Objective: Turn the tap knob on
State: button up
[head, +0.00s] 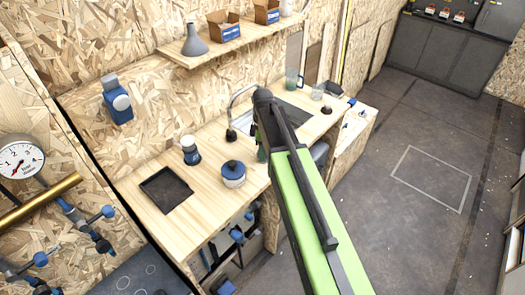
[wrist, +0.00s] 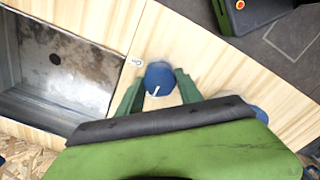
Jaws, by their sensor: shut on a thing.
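The tap knob (wrist: 158,74) is a round blue knob with a white pointer line, on the wooden counter beside the sink in the wrist view. My gripper (wrist: 160,86) has its two green fingers on either side of the knob and is shut on it. A small white label (wrist: 136,61) sits at the upper left of the knob; its writing is too small to read surely. The white line points down and slightly left in the picture, away from the label. In the head view my arm hides the knob. The curved tap (head: 233,104) stands at the sink.
The metal sink (wrist: 62,65) lies left of the knob in the wrist view. In the head view, the counter (head: 205,205) holds a black tray (head: 166,190), a blue-lidded pot (head: 233,174) and a blue-and-white container (head: 190,150). A shelf (head: 222,45) hangs above. Open floor lies right.

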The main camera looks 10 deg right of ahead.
jog(key=shift+s+m, duration=0.1)
jog(key=shift+m, duration=0.4)
jog(key=m, duration=1.2)
jog(key=shift+m, duration=2.4)
jog(key=o, duration=1.4)
jog(key=shift+c, duration=0.2)
